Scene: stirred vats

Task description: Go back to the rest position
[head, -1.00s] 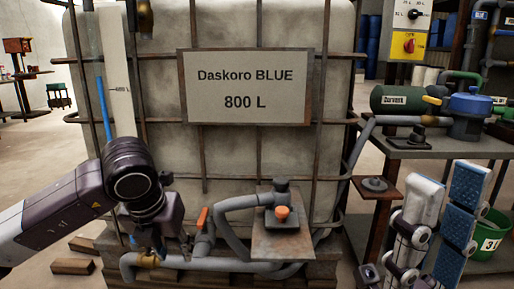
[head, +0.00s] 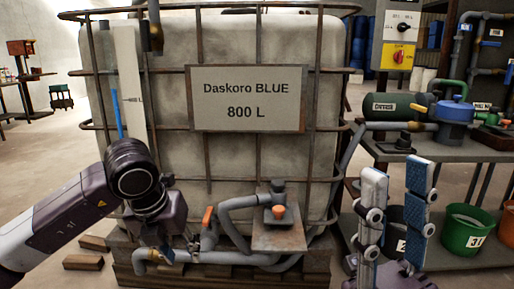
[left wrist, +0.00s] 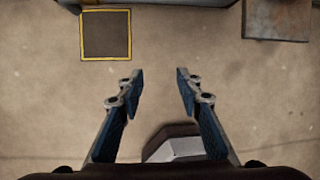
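My left gripper (head: 165,245) hangs low in front of the tank in the head view, partly hidden by its own wrist. The left wrist view shows its two fingers (left wrist: 160,75) spread apart with nothing between them, above bare floor. My right gripper (head: 397,168) points upward at the lower right of the head view. Its two blue-padded fingers are apart and empty, in front of the pump bench.
A caged white tank (head: 255,160) with a sign (head: 247,98) stands ahead, with an orange-handled valve (head: 208,217) and pipes at its base. A bench (head: 455,150) with pumps and a green bucket (head: 465,230) are at right. The floor shows a yellow-edged square (left wrist: 106,36).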

